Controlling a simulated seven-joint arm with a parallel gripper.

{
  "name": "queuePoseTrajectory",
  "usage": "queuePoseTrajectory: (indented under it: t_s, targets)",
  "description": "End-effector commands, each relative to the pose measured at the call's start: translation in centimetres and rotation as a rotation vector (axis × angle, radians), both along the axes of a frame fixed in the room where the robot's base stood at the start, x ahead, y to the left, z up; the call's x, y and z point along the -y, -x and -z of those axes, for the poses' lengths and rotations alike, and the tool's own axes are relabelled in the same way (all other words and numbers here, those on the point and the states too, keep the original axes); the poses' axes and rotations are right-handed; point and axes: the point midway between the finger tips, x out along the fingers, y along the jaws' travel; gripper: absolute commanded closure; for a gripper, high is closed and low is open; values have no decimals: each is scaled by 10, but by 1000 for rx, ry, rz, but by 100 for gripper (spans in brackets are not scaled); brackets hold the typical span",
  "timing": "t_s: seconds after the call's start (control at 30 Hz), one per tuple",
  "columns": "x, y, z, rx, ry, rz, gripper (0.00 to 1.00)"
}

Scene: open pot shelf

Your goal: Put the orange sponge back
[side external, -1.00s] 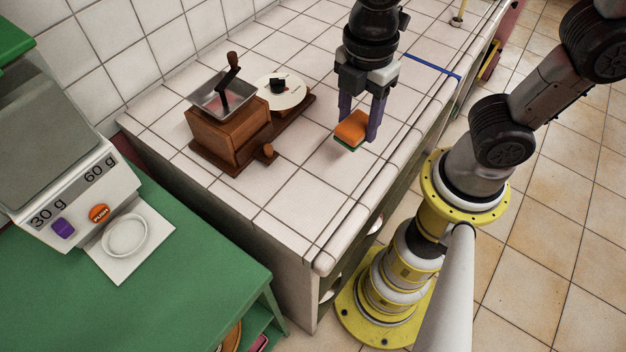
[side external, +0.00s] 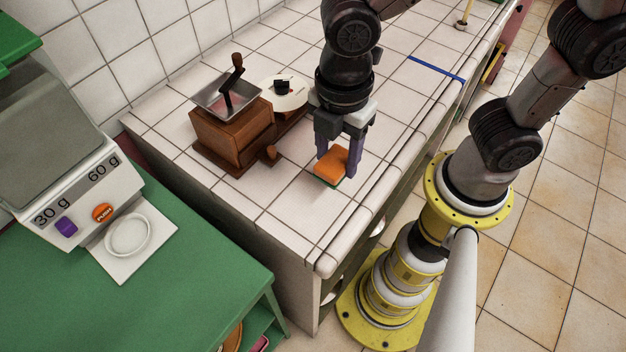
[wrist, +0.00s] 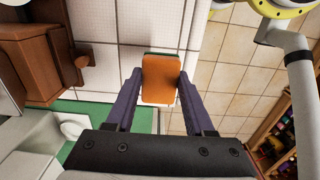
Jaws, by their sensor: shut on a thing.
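The orange sponge (side external: 331,165) has a green underside and is held between the two purple fingers of my gripper (side external: 336,166). In the side external view it is over the white tiled counter, near its front edge; whether it touches the tiles I cannot tell. In the wrist view the sponge (wrist: 162,79) fills the gap between the fingertips of my gripper (wrist: 161,82), with a strip of green at its top end. The shelf openings (side external: 372,248) under the counter show only in part.
A wooden coffee grinder (side external: 232,132) stands on the counter left of my gripper, with a white round disc (side external: 284,94) behind it. A blue strip (side external: 436,68) lies toward the back right. A green table (side external: 150,290) with a dispenser (side external: 90,190) is at the left. The near counter end is clear.

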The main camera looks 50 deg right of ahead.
Motion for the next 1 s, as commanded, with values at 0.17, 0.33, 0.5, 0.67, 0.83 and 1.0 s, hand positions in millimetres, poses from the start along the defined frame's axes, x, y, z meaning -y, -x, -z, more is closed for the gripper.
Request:
queuePoseTrajectory:
  t_s: [0.17, 0.33, 0.5, 0.67, 0.83, 1.0]
  targets:
    - [-14, -17, 28, -3, 2, 0, 91]
    - [-21, -24, 38, 0, 0, 0, 91]
    - [-24, -27, 58, -3, 3, 0, 91]
    - [-24, -28, 73, 0, 0, 0, 91]
    - [-24, -28, 75, 2, -2, 0, 91]
    - [-24, -28, 76, 1, -1, 0, 91]
